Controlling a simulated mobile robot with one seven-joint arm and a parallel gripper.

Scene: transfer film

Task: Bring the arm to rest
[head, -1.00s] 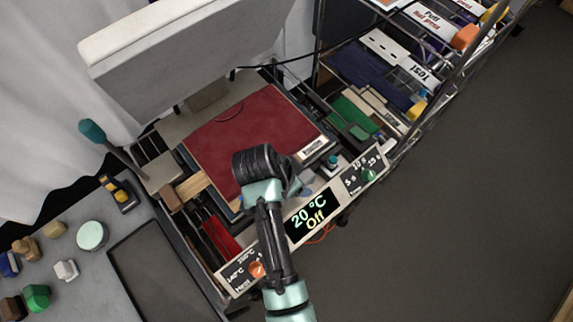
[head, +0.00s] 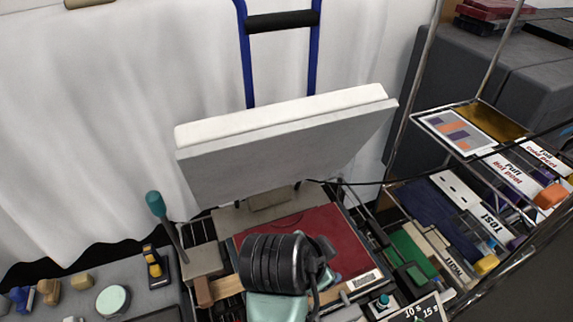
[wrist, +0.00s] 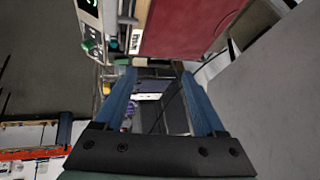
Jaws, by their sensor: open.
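My gripper (wrist: 157,76) shows in the wrist view with its two blue fingers spread apart and nothing between them. In the head view my arm's dark ribbed joint stands in front of the press, and the fingers cannot be made out there. The press's red bed (head: 335,240) lies beyond the joint, partly hidden by it. The red bed also shows at the top of the wrist view (wrist: 190,25). The press's grey and white lid (head: 290,138) is raised. No contact between my gripper and anything shows.
A wire rack (head: 452,112) with labelled trays stands to the right. A blue-framed trolley (head: 316,50) stands behind.

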